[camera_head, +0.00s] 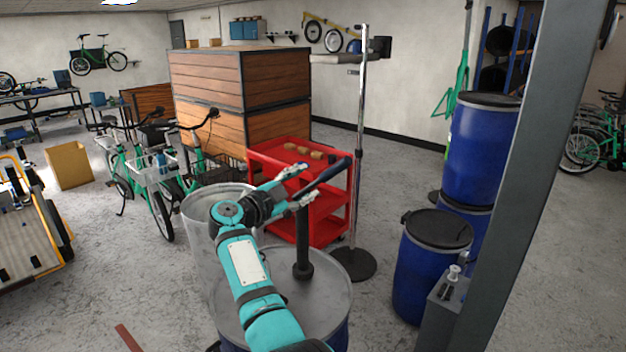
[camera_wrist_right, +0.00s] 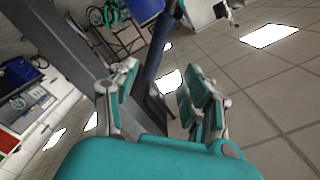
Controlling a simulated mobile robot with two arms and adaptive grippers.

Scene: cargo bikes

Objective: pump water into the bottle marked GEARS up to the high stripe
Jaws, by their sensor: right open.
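A dark hand pump (camera_head: 303,240) stands upright on the grey lid of a drum (camera_head: 325,300) in front of me. A dark bar, seemingly its handle (camera_head: 328,174), slants up to the right from its top. My right gripper (camera_head: 298,183) is open at the top of the pump. In the right wrist view the open fingers (camera_wrist_right: 160,100) are on either side of a dark bar (camera_wrist_right: 155,60); I cannot tell whether they touch it. No bottle marked GEARS can be made out, nor any water level or stripe. My left gripper is out of view.
A metal bin (camera_head: 198,225) stands behind my right arm. A red cart (camera_head: 262,160) and a chrome stand (camera_head: 360,130) are beyond the pump. Blue barrels (camera_head: 415,275) and a grey pillar (camera_head: 535,160) are at right. A small pump-top bottle (camera_head: 449,285) sits near the pillar.

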